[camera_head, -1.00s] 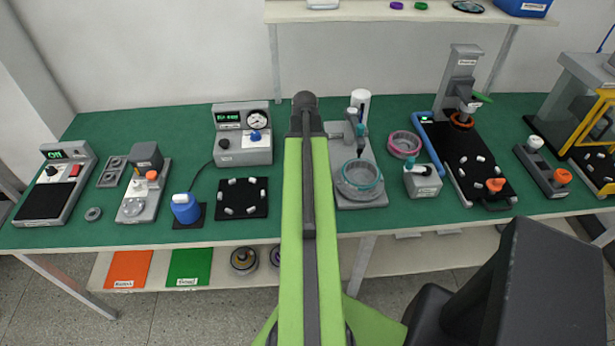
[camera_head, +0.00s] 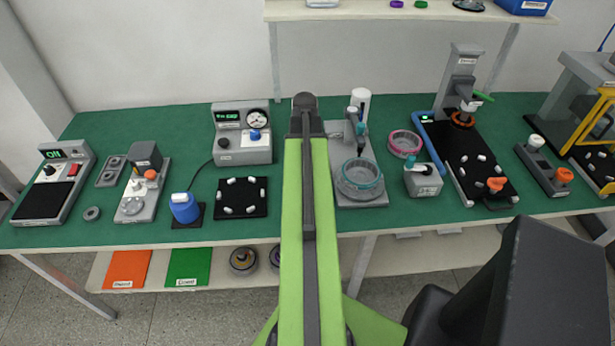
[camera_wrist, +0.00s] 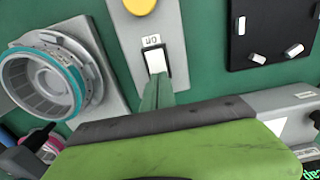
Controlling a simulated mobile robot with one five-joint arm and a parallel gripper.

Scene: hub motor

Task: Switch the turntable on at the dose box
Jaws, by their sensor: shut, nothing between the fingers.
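The dose box (camera_wrist: 155,40) is a narrow grey box in the wrist view, with a yellow round button (camera_wrist: 140,5) at the top edge and a white rocker switch (camera_wrist: 155,61) in a dark frame. A small "On" label, upside down, sits beside the switch. My gripper (camera_wrist: 157,84) is shut and empty, its narrow tip right at the switch's near edge; I cannot tell whether it touches. My arm hides the dose box and gripper there.
A black mat with white pegs (camera_head: 242,197) and a grey gauge box (camera_head: 243,148) stand left of my arm.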

